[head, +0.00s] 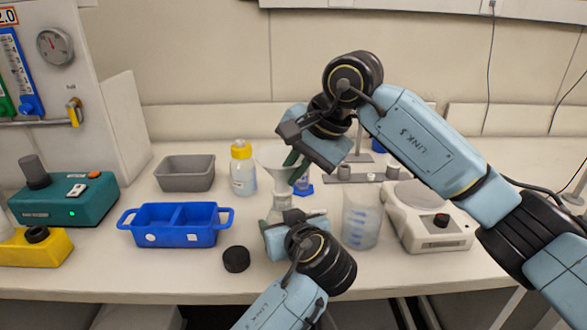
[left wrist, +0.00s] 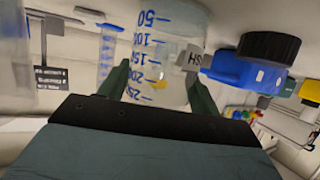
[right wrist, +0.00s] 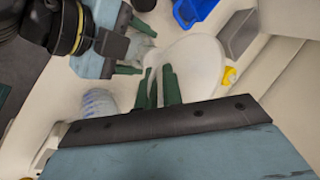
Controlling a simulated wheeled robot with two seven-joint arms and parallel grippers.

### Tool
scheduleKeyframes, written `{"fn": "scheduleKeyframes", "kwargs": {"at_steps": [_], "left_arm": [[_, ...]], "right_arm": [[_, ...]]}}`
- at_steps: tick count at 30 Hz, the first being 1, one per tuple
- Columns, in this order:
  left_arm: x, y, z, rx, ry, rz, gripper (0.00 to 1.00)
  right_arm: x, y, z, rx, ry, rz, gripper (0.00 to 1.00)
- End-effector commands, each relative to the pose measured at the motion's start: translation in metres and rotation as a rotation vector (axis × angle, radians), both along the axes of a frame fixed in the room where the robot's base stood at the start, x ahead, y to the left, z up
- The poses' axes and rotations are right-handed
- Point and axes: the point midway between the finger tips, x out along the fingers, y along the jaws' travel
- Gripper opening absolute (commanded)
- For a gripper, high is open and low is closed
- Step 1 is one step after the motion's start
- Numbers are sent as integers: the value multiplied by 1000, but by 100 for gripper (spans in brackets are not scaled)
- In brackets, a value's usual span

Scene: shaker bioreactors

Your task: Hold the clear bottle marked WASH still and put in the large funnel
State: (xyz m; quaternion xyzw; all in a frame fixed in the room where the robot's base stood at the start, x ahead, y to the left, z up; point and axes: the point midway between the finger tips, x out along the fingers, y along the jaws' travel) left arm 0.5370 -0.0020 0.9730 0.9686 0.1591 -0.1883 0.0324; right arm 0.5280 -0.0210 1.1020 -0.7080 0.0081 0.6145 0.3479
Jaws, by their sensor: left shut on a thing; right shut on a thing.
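The clear bottle (head: 279,207) stands upright on the bench. In the left wrist view the bottle (left wrist: 160,45) shows blue scale marks and a label ending in "SH", upside down. My left gripper (head: 293,217) is shut on its body from the front. The large white funnel (head: 274,160) is upright directly above the bottle, wide mouth up. My right gripper (head: 293,163) is shut on the funnel's rim at its right side; the funnel (right wrist: 198,65) also shows in the right wrist view. I cannot tell whether the spout is inside the bottle's neck.
A black cap (head: 236,259) lies front left of the bottle. A blue divided tray (head: 146,238), a grey bin (head: 185,176) and a yellow-capped bottle (head: 243,172) stand left. A clear beaker (head: 361,220) stands close on the right, with a white benchtop device (head: 430,218) beyond.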

Motion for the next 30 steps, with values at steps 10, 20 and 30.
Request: {"fn": "scheduleKeyframes", "kwargs": {"at_steps": [10, 20, 30], "left_arm": [[-2, 3, -11, 5, 25, 7, 23], [-2, 3, -11, 5, 25, 7, 23], [-2, 3, -11, 5, 25, 7, 23]], "right_arm": [[0, 0, -4, 0, 0, 0, 0], [0, 0, -9, 0, 0, 0, 0], [0, 0, -9, 0, 0, 0, 0]]}}
